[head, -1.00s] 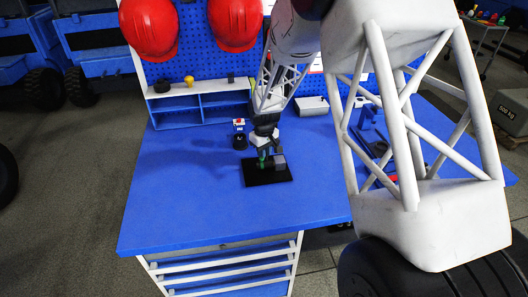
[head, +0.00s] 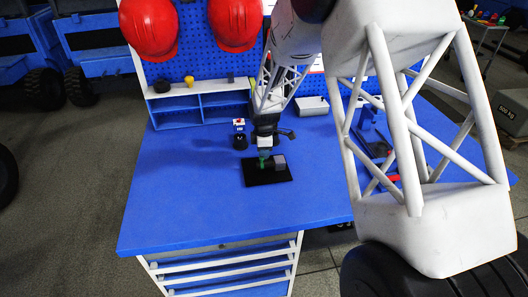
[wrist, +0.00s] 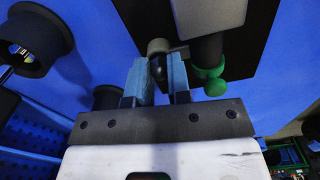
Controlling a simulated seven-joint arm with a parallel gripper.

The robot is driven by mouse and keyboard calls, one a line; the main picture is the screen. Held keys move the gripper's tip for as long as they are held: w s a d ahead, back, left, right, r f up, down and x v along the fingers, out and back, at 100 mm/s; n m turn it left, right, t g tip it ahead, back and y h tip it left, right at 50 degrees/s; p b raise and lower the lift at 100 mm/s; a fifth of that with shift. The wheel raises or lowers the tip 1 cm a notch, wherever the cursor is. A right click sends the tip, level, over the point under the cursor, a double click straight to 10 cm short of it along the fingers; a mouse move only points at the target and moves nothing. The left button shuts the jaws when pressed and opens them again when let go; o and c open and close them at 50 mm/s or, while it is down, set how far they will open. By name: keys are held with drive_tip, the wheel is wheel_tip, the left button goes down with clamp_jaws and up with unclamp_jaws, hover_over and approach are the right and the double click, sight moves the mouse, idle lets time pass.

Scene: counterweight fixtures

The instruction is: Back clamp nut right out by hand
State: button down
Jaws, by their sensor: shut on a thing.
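The fixture's black base plate (head: 283,178) lies on the blue bench, and it fills the upper middle of the wrist view (wrist: 262,40). A dark cylinder with a green knobbed end (wrist: 208,82) stands right of my fingers. My gripper (wrist: 156,72) points down at the fixture, its two blue-grey fingers shut on a small dark rounded part that looks like the clamp nut (wrist: 158,66). A grey rounded piece (wrist: 160,46) shows just beyond it. The fingers hide the nut's sides, and its thread is not visible. In the head view, my gripper (head: 264,150) covers much of the fixture.
A blue fixture with a red part (head: 370,130) is at right, partly behind my arm. The bench's front left is clear.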

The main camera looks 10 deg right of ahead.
drive_tip(key=n, duration=0.5)
drive_tip(key=shift+n, duration=0.3)
drive_tip(key=n, duration=0.6)
idle(0.4)
drive_tip(key=c, duration=1.3)
unclamp_jaws()
drive_tip(key=shift+c, duration=0.2)
drive_tip(key=shift+r, duration=3.95)
